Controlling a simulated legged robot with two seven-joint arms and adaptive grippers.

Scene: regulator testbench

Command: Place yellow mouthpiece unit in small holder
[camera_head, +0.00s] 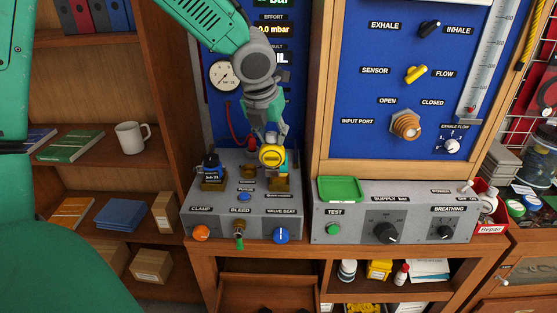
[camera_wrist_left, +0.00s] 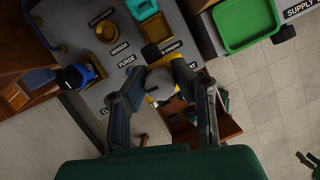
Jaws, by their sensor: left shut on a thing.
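My left gripper (camera_head: 270,143) points down over the grey testbench and is shut on the yellow mouthpiece unit (camera_head: 272,156). The unit's round yellow face shows just below the fingers. In the left wrist view, the gripper (camera_wrist_left: 160,72) has its fingers on either side of the unit (camera_wrist_left: 156,86), whose grey-white body and some yellow show. A small brass-coloured square holder (camera_head: 279,185) sits on the bench top below the unit; it also shows in the left wrist view (camera_wrist_left: 158,51), beside the fingertips. The unit appears above and apart from it.
A blue unit (camera_head: 212,168) stands in another holder at the bench's left. A teal part (camera_head: 292,161) is close behind the held unit. The green tray (camera_head: 339,189) lies to the right. Knobs (camera_head: 281,236) line the bench front, and the blue panel rises behind.

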